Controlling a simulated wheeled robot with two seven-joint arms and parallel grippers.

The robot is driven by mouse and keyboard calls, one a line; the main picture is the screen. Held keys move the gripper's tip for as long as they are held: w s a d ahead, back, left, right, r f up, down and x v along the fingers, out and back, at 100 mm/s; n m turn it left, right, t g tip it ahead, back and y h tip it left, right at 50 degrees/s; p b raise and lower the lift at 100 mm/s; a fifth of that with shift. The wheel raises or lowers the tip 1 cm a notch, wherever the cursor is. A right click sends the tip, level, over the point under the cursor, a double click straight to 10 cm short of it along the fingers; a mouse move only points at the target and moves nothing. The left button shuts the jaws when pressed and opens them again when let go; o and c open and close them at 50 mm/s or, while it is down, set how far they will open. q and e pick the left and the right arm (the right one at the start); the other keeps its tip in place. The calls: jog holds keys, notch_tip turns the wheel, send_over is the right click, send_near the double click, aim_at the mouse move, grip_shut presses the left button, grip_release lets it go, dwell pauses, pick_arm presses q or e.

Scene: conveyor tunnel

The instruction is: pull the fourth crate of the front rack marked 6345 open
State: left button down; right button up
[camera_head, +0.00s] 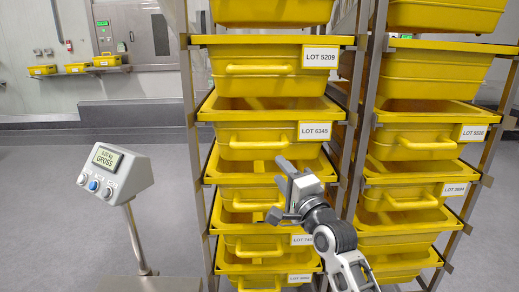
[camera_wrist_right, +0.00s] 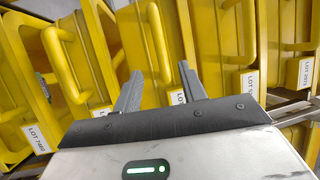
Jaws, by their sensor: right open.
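The yellow crate labelled LOT 6345 (camera_head: 240,140) sits in the front rack (camera_head: 191,110), below the crate labelled LOT 5209 (camera_head: 240,85). It looks pushed in, and its bar handle faces me. My right gripper (camera_head: 281,190) is in front of the crate just below (camera_head: 238,195), whose label it hides. In the right wrist view the two fingers (camera_wrist_right: 160,88) are spread apart with nothing between them, pointing at the yellow crate fronts. I cannot tell whether they touch a crate. My left gripper is not in view.
A second rack of yellow crates (camera_head: 415,140) stands close on the right. A grey scale (camera_head: 115,175) on a post stands on the left. Lower crates (camera_head: 250,245) fill the front rack. The floor between scale and rack is clear. Small yellow boxes (camera_head: 78,68) sit on a back shelf.

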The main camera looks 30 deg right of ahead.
aim_at(261, 148)
jog(key=b+x, duration=0.1)
jog(key=x, duration=1)
jog(key=shift+w, duration=0.35)
jog(key=shift+w+d, duration=0.1)
jog(key=shift+w, duration=0.45)
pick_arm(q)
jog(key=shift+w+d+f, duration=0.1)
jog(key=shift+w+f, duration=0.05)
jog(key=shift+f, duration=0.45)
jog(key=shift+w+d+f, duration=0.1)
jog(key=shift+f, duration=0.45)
pick_arm(e)
jog(key=shift+r, duration=0.1)
grip_shut()
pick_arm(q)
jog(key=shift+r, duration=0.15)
